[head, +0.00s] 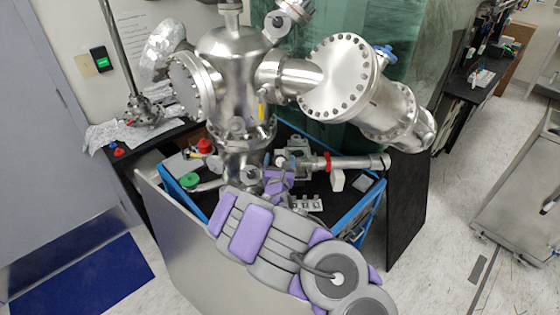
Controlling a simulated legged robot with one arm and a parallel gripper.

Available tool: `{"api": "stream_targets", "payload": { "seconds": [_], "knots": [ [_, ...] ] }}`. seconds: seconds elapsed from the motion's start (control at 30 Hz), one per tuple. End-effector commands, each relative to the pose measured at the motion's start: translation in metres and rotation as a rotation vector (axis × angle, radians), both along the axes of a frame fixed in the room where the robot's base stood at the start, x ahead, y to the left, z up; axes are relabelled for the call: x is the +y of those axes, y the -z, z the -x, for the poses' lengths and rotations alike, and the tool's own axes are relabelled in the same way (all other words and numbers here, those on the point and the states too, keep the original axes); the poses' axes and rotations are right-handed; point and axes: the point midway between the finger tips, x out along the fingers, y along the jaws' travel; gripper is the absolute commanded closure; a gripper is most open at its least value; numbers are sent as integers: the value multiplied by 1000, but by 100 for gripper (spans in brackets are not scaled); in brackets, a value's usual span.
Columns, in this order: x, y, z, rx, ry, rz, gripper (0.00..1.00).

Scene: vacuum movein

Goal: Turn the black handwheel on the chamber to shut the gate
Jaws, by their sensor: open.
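The silver steel chamber (228,62) stands upright in the middle of the head view, with flanged ports on its sides. My grey and purple arm reaches in from the lower right, in front of the chamber's lower part. My gripper (283,168) is at the arm's far end, small and partly covered, among the fittings just right of the chamber's lower flange. It is open, and I see nothing held in it. I cannot make out the black handwheel clearly. My arm covers part of the area below the chamber.
A blue-edged frame (368,212) surrounds the chamber's base. A green knob (189,181) and a red knob (205,146) are left of the chamber. A steel tube (355,162) sticks out right. A large flanged cylinder (350,85) overhangs the right side. Open floor lies farther right.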

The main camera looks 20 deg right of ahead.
Motion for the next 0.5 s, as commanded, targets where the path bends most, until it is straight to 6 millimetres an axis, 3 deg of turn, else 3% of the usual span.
{"api": "stream_targets", "payload": {
  "seconds": [0.2, 0.5],
  "knots": [
    [-6, -1, -11, -4, -1, 1, 18],
    [-6, -2, -12, -4, -1, 2, 19]
  ]
}}
